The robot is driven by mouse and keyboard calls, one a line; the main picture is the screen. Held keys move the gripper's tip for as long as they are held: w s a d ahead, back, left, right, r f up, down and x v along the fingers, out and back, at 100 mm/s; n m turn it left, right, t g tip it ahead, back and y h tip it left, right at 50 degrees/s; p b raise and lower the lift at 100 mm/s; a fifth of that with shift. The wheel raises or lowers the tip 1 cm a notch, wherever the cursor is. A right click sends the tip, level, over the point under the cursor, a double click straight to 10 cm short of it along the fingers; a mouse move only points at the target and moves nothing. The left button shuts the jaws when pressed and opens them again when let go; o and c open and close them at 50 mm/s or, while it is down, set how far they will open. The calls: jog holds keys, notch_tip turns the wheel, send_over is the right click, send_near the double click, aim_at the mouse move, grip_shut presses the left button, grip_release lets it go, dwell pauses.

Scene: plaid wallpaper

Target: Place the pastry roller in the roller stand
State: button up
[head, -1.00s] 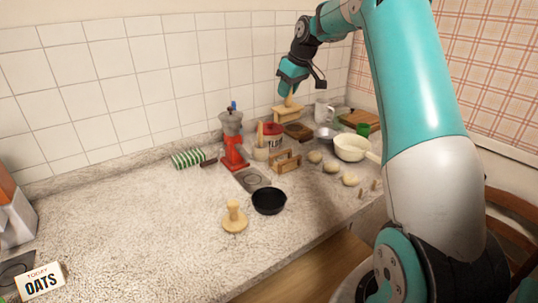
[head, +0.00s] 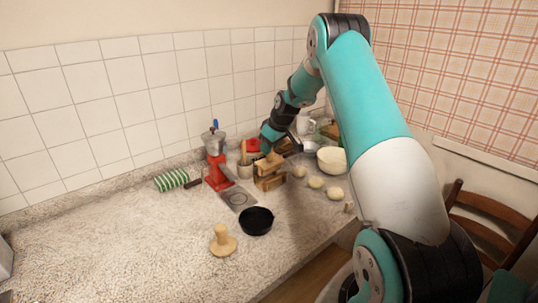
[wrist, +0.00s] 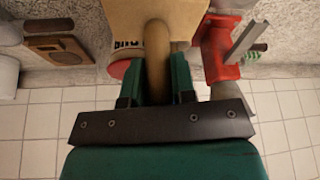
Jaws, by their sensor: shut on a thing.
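The pastry roller (head: 266,163) is pale wood with an upright handle. My gripper (head: 268,150) is shut on that handle; in the wrist view the handle (wrist: 157,62) stands between the two green fingers (wrist: 156,82), with the roller's broad wooden body (wrist: 190,14) beyond them. The stand is not clearly visible in the wrist view.
A black pan (head: 256,221) and a wooden tamper (head: 222,240) are in front. Dough balls (head: 316,183) and a cream bowl (head: 332,160) lie right.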

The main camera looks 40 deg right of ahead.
aim_at(269, 161)
jog(key=shift+f+p, duration=0.45)
jog(key=shift+f, duration=1.55)
jog(key=shift+f, duration=0.1)
jog(key=o, duration=0.9)
